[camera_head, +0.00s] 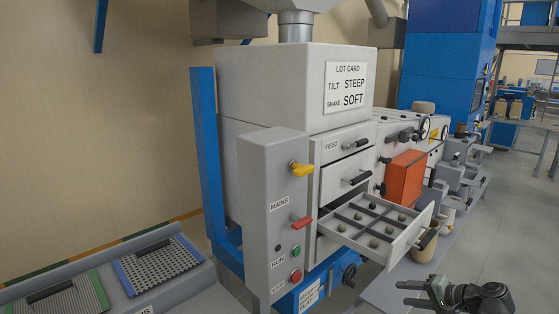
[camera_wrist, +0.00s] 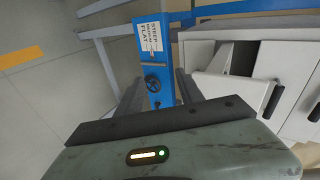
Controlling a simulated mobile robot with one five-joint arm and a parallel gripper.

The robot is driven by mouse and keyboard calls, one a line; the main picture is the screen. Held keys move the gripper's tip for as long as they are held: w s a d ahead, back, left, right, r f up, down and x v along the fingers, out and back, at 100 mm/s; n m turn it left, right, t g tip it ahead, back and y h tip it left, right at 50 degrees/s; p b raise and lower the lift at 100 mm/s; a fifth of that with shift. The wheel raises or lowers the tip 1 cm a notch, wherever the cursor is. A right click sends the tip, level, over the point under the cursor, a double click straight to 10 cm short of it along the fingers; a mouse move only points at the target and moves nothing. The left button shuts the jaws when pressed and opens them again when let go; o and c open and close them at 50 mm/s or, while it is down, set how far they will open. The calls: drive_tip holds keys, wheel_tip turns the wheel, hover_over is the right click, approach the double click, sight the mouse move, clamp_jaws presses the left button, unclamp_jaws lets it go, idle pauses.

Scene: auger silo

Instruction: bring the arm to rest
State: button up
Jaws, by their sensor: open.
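My gripper (camera_head: 424,293) is at the lower right of the head view, in front of the grey and blue machine and apart from it. Its two fingers are spread and nothing shows between them. In the wrist view the fingers (camera_wrist: 160,95) reach forward on both sides of a blue machine part with a black handwheel (camera_wrist: 152,84). The lower drawer (camera_head: 380,222) of the machine is pulled out, left of and above my gripper. It is divided into compartments that hold several small round pieces.
A lot card (camera_head: 346,88) reads steep and soft. Perforated trays (camera_head: 160,265) lie at lower left. An orange box (camera_head: 404,178) stands behind the drawer. The floor (camera_head: 510,235) at right looks clear.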

drive_tip(key=s+a+f+n+g+h, duration=0.2)
drive_tip(key=a+f+n+g+h, duration=0.1)
drive_tip(key=a, duration=0.9)
drive_tip(key=s+a+f+n+g+h, duration=0.1)
drive_tip(key=a+f+n+g+h, duration=0.2)
drive_tip(key=a, duration=1)
wheel_tip(320, 180, down, 5)
drive_tip(key=n+g, duration=0.3)
drive_tip(key=shift+s+h, duration=0.4)
